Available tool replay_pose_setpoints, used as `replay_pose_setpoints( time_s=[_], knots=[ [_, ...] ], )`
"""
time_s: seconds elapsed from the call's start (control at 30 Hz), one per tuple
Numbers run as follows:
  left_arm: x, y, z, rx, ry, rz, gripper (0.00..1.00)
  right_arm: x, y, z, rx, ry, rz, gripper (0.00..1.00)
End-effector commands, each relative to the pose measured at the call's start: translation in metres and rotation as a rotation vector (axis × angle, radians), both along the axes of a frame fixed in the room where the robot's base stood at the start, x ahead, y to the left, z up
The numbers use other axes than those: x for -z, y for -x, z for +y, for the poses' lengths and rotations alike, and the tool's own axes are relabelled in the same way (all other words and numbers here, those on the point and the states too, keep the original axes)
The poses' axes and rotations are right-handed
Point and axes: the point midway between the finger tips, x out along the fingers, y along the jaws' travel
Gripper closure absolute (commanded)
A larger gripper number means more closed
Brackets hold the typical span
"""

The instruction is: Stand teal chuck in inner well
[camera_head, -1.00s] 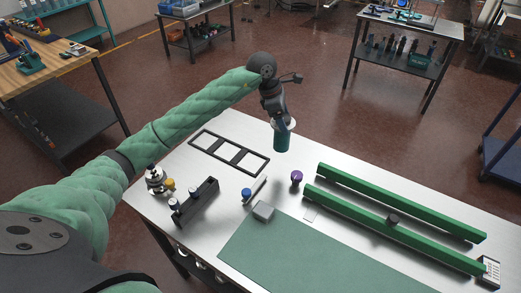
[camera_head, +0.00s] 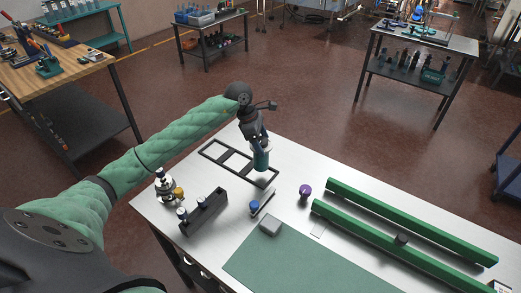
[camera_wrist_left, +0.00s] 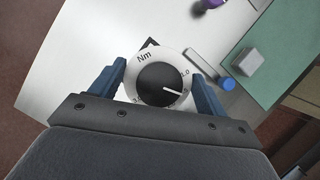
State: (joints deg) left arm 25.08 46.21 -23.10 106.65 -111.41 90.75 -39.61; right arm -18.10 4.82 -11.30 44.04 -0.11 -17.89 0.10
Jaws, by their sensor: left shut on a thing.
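My left gripper (camera_head: 257,143) is shut on the teal chuck (camera_head: 261,161), which hangs close to upright below the fingers. In the left wrist view, the chuck's white dial top (camera_wrist_left: 160,57), marked Nm, sits between the two blue fingers (camera_wrist_left: 160,85). A black frame (camera_head: 229,168) with three square wells lies flat on the table. In the head view, the chuck overlaps the frame's right-end well. I cannot tell whether its base is above the well or inside it. The wrist view hides the base and most of the frame. My right gripper is not in view.
Long green rails (camera_head: 410,222) and a green mat (camera_head: 310,264) fill the right and front.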

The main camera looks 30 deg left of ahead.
Motion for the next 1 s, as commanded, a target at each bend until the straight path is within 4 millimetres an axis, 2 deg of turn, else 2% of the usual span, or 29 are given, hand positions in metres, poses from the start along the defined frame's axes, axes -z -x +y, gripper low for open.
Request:
replay_pose_setpoints(
  time_s=[0.23,0.53,1.0],
  knots=[
    [0.008,0.001,0.003,0.000,0.002,-0.001,0.96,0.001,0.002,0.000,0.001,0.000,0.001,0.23],
    [0.041,0.001,0.004,0.000,0.002,-0.002,0.96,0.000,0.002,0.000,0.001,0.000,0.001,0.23],
    [0.043,0.001,0.004,0.000,0.000,-0.002,0.96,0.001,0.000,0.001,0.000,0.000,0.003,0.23]
  ],
)
